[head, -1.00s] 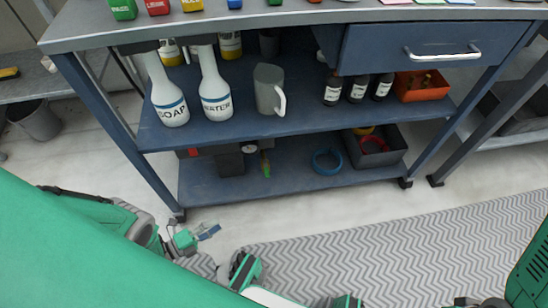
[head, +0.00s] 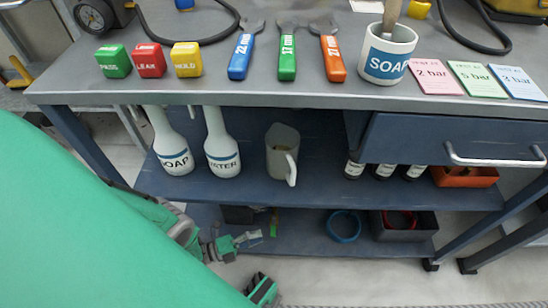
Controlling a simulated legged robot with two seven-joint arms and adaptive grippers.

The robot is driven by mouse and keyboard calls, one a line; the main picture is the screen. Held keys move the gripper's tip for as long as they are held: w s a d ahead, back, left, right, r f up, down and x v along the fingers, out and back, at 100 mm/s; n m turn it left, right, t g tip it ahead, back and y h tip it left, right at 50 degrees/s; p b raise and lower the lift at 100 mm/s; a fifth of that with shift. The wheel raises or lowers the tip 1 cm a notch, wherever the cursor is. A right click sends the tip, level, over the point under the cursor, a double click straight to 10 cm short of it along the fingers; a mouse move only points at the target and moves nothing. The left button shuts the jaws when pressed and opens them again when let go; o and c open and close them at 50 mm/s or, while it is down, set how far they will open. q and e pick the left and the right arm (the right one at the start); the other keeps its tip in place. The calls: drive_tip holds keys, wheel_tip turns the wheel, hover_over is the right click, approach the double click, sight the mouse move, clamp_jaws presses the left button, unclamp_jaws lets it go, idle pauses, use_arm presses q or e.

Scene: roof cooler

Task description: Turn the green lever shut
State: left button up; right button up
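I cannot pick out a green lever for certain. A small green upright piece (head: 274,222) shows on the lower shelf, too small to tell what it is. A green 17 mm wrench (head: 288,52) lies on the bench top. My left gripper (head: 250,239) is low at the left, in front of the lower shelf; its fingers are too small to tell open from shut, and I see nothing in it. My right gripper is out of view.
The bench top (head: 300,92) holds coloured blocks, two more wrenches, a SOAP cup (head: 385,55) and pressure cards. White SOAP (head: 173,158) and WATER (head: 222,155) bottles and a grey jug (head: 282,150) stand on the middle shelf. A drawer handle (head: 497,158) sticks out at right.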

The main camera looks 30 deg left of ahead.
sight(273, 231)
use_arm(q)
drive_tip(key=x, duration=0.6)
drive_tip(key=shift+b, duration=0.3)
clamp_jaws()
